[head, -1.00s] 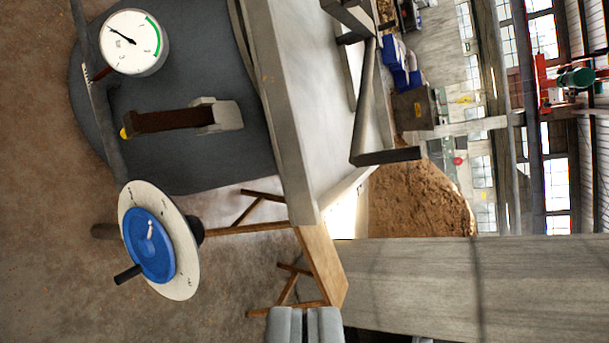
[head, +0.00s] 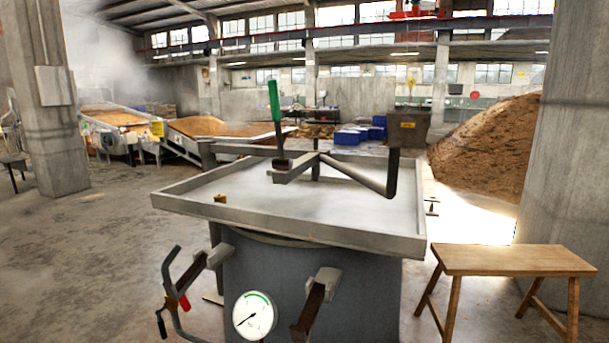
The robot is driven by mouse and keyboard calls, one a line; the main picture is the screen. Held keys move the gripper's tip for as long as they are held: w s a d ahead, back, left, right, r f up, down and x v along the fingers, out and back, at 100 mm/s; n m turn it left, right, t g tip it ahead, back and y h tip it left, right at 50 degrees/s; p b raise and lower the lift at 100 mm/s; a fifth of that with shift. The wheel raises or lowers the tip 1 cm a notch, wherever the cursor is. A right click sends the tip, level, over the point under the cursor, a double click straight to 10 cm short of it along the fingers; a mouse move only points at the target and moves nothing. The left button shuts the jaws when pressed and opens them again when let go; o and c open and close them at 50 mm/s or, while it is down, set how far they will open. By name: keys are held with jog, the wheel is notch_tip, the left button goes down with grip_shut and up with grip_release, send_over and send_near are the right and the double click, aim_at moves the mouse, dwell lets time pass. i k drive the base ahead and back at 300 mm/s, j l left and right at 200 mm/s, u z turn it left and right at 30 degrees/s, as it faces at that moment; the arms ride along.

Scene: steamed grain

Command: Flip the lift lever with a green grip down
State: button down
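The lever with a bright green grip (head: 274,100) stands nearly upright above the pale metal tray top of the vessel (head: 190,208). Its grip points up and leans slightly left. Its dark lower end (head: 282,163) meets the grey crossbars (head: 330,165) over the tray. My gripper is not in view, and nothing touches the lever.
A round gauge (head: 255,315) and a brown strap-like clamp (head: 310,310) are on the vessel's front. A bent bar with a red piece (head: 184,302) sticks out at left. A wooden bench (head: 515,260) stands right, beside a concrete pillar (head: 570,160).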

aim_at(283, 162)
jog(key=l+u, duration=0.15)
jog(key=u, duration=0.3)
jog(key=i+l+u, duration=0.1)
jog(key=u, duration=0.35)
jog(key=l+u, duration=0.3)
jog(key=l, duration=0.5)
jog(key=l+u, duration=0.35)
jog(key=l, duration=0.45)
jog(key=l+u, duration=0.3)
jog(key=l, duration=0.55)
jog(key=k+l, duration=0.1)
jog(key=l, duration=0.4)
jog(key=k+l, duration=0.1)
jog(key=l, duration=0.4)
jog(key=k+l, duration=0.1)
jog(key=l, duration=0.35)
jog(key=k+l, duration=0.1)
jog(key=l, duration=0.4)
